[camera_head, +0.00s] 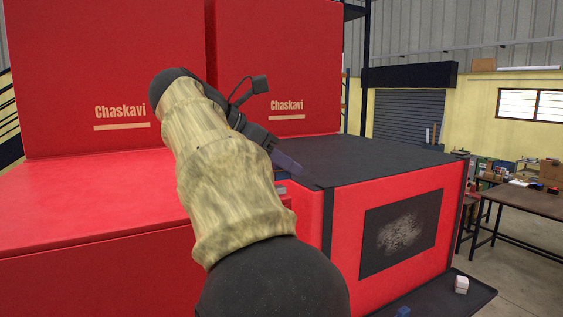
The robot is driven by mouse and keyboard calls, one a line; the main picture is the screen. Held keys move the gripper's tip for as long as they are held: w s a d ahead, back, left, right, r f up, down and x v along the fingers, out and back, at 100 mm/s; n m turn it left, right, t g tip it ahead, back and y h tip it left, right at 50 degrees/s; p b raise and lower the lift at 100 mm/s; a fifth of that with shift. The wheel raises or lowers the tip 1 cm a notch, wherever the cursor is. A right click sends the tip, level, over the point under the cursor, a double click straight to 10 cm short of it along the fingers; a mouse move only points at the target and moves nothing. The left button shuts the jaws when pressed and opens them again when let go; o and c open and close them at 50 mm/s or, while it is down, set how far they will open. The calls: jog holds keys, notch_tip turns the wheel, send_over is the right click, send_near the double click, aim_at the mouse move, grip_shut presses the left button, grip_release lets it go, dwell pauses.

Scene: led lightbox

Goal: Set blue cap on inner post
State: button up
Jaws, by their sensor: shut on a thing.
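My gripper (284,163) is at the end of my arm, above the gap between the red cabinets and the dark-topped box. It is shut on a dark blue thing that looks like the blue cap, though its outline is small and partly merges with the fingers. A small light grey piece (281,189) shows just below the gripper, by the red corner; I cannot tell if it is a post. My arm hides most of the area below and left of the gripper. No inner post can be made out clearly.
A red box with a flat black top (385,160) stands to the right. Red cabinets (90,80) rise behind and left. A low dark shelf (470,299) holds a white block (461,284), with a blue piece (403,312) at the bottom edge. A cluttered table (525,198) stands far right.

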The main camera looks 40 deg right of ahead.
jog(key=shift+w+d+p, duration=0.1)
jog(key=shift+w+p, duration=0.2)
jog(key=shift+w, duration=0.05)
dwell(0.3)
jog(key=shift+s+d, duration=0.1)
jog(key=shift+s, duration=0.1)
jog(key=shift+s+a, duration=0.1)
jog(key=shift+a, duration=0.3)
jog(key=shift+s, duration=0.15)
jog(key=shift+d+f+b, duration=0.1)
jog(key=shift+f+b, duration=0.35)
jog(key=shift+f, duration=0.6)
jog(key=shift+r, duration=0.15)
jog(key=shift+r+p, duration=0.75)
jog(key=shift+p, duration=0.1)
